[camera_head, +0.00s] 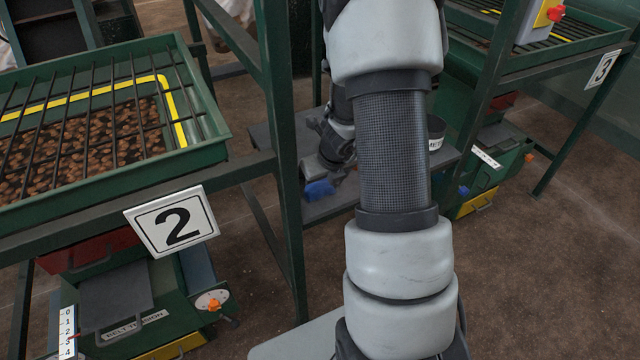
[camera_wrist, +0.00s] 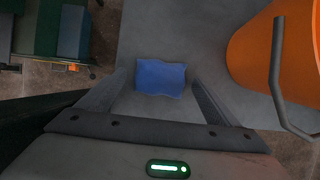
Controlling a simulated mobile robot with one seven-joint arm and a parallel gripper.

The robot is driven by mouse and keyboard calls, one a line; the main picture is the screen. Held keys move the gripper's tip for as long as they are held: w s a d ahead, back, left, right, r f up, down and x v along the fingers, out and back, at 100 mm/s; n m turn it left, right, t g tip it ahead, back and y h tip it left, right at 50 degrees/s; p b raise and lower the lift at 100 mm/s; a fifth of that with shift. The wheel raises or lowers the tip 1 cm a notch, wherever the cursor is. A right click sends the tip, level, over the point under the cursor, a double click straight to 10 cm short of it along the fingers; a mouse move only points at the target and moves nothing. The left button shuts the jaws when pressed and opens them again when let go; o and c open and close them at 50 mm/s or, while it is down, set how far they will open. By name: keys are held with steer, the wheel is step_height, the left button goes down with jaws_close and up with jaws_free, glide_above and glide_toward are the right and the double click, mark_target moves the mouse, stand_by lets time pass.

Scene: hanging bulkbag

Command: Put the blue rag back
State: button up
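The blue rag (camera_wrist: 160,77) is a small, flat, wavy-edged cloth in the wrist view, seen against a grey surface. It also shows in the head view as a small blue patch (camera_head: 319,189) at the grey shelf between the two stands. My gripper (camera_wrist: 158,80) has its two fingers spread wide, one on each side of the rag. A gap shows between the rag and the right finger; I cannot tell how far the fingertips are above the surface. In the head view my arm hides part of the shelf, and my gripper is small and dark there.
A large orange object (camera_wrist: 262,62) with a grey handle stands close right of my gripper. The grey shelf (camera_head: 340,205) carries a dark, labelled container (camera_head: 436,130). Green stand 2, with its barred tray (camera_head: 215,138), is left; stand 3 (camera_head: 520,70) is right. Brown floor lies between.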

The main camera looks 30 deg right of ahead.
steer(key=shift+r+p, duration=0.4)
steer(key=shift+r, duration=0.15)
steer(key=p+v, duration=0.6)
steer(key=v, duration=0.5)
steer(key=shift+s, duration=0.15)
steer(key=shift+r, duration=0.1)
